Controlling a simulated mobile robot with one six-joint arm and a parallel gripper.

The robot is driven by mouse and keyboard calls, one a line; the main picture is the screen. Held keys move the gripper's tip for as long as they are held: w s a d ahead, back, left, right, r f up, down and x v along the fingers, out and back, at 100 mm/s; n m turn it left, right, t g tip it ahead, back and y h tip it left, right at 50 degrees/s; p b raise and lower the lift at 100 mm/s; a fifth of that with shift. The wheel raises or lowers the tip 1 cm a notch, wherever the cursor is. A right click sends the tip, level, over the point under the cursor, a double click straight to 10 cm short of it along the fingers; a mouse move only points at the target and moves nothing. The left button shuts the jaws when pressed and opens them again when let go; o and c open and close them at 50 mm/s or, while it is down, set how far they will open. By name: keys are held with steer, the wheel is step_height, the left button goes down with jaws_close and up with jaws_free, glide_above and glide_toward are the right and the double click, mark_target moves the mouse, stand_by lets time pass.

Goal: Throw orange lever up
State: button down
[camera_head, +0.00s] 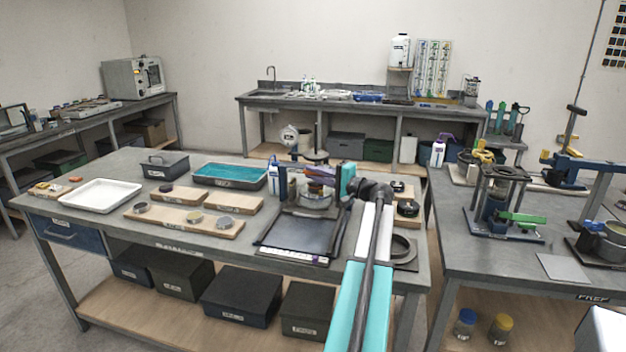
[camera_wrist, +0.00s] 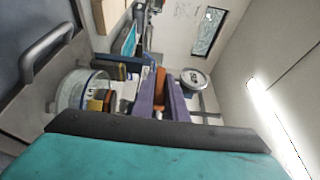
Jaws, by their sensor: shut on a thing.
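The lever frame (camera_head: 297,236) stands on the front table, with a dark flat base plate and a round pale cup at its back. My gripper (camera_head: 322,178) reaches over the back of this frame from the right. In the wrist view my gripper's two purple-grey fingers (camera_wrist: 161,100) are closed around the orange lever (camera_wrist: 160,78). Only a short orange piece of the lever shows between them. A small orange-brown part also shows by the fingers in the head view. The lever's lower end and pivot are hidden, so its exact angle cannot be told.
A teal tray (camera_head: 229,183), wooden boards (camera_head: 183,220) with round parts and a white tray (camera_head: 101,203) lie to the left. In the wrist view a clear round cup (camera_wrist: 70,93) and a metal handle (camera_wrist: 50,50) are close on the left. Another table stands right.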

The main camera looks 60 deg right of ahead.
steer(key=shift+s+d+r, duration=0.1)
steer(key=shift+s+d, duration=0.05)
steer(key=shift+d, duration=0.1)
steer(key=c, duration=1.8)
jaws_free()
steer(key=shift+d, duration=0.1)
steer(key=shift+o, duration=0.2)
steer(key=shift+a, duration=0.2)
steer(key=s+a+b, duration=0.1)
steer(key=s+b, duration=0.1)
steer(key=s, duration=1.1)
steer(key=shift+s, duration=0.35)
steer(key=shift+a, duration=0.1)
